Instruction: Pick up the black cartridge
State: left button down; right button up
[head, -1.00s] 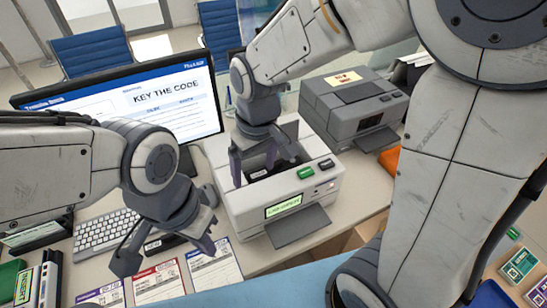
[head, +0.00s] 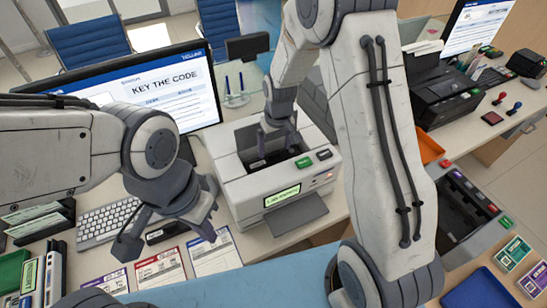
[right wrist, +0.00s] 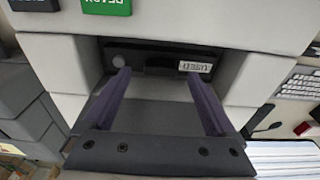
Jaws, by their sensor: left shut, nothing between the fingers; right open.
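The black cartridge (right wrist: 155,60) with a white label sits in the open bay of the white printer, close in front of my right fingers in the right wrist view. The white printer (head: 240,190) stands on the counter in the head view, with a lit green display and a grey front tray. My right gripper (right wrist: 163,100) is open, its two purple fingers apart and nothing between them. In the head view it reaches down into the bay, its fingertips largely hidden. My left gripper (head: 165,240) is shut and empty above the counter, left of the printer.
Printed cards (head: 160,268) lie in front of the keyboard (head: 107,222). A monitor (head: 160,95) stands behind. A black printer (head: 440,95), an orange tray (head: 430,147) and a blue tray (head: 485,290) are at the right. My right arm covers the counter right of the white printer.

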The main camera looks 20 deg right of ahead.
aim_at(274, 158)
jog(key=shift+w+f, duration=0.2)
jog(key=shift+f, duration=1.1)
grip_shut()
